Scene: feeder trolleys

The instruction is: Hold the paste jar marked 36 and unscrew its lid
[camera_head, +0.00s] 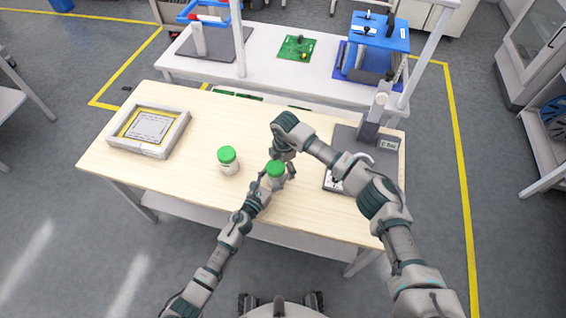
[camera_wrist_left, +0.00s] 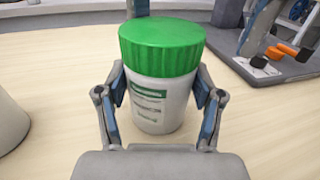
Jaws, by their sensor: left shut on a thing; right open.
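A white paste jar with a green ribbed lid (camera_head: 275,170) stands near the front middle of the wooden table. In the left wrist view this jar (camera_wrist_left: 160,100) is upright, with its lid on; the number on its label is too small to read. My left gripper (camera_head: 270,184) is shut around the jar's body, one finger on each side below the lid. My right gripper (camera_head: 284,160) is open, close above and behind the lid; its fingertips are partly hidden. A second green-lidded jar (camera_head: 228,162) stands apart to the left.
A grey frame with a yellow-edged panel (camera_head: 178,135) lies at the table's left. A dark-based device (camera_head: 388,172) stands at the right, behind my right arm. A white bench (camera_head: 268,68) behind carries a green board (camera_head: 296,47) and a blue machine (camera_head: 380,30).

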